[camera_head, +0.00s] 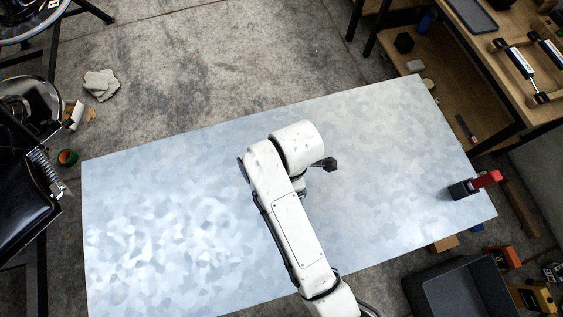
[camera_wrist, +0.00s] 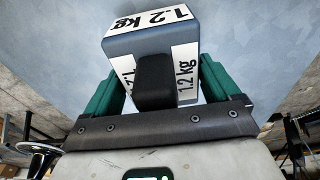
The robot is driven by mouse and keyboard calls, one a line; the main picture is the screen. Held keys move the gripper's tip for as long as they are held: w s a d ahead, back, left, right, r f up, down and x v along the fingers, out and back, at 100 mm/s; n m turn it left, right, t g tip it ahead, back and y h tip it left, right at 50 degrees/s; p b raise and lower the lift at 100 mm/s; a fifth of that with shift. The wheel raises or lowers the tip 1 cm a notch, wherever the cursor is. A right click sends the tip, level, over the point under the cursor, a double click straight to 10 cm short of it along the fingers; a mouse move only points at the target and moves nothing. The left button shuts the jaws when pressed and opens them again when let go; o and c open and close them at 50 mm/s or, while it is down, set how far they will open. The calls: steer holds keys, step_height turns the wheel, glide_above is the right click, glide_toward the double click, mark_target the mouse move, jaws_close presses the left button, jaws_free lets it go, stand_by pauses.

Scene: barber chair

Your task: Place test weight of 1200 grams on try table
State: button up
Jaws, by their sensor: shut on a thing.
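The test weight (camera_wrist: 150,42) is a blue-grey block with white labels reading "1.2 kg", seen in the wrist view. My gripper (camera_wrist: 158,82) has green fingers on both sides of it and is shut on it. A dark block-like part, perhaps its handle, sits between the fingers. The mottled blue-grey surface of the table (camera_wrist: 60,40) fills the view behind the weight. In the head view the metal-topped table (camera_head: 170,220) lies under my arm. The gripper and weight are hidden there by my arm, and the gap to the tabletop cannot be told.
A red and black object (camera_head: 475,185) sits at the table's right edge. A wooden shelf (camera_head: 520,90) stands at the upper right, and a dark crate (camera_head: 440,285) at the lower right. A black chair (camera_head: 25,190) is at the left. The tabletop's left part is clear.

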steer(key=shift+f, duration=0.1)
steer(key=o, duration=1.8)
steer(key=shift+f, duration=0.1)
steer(key=r+p, duration=0.2)
steer(key=r, duration=0.2)
steer(key=d+r+p, duration=0.1)
steer(key=r+p, duration=0.1)
steer(key=r, duration=0.2)
steer(key=r+p, duration=0.3)
steer(key=r, duration=0.1)
steer(key=shift+w+d, duration=0.15)
steer(key=shift+d, duration=0.05)
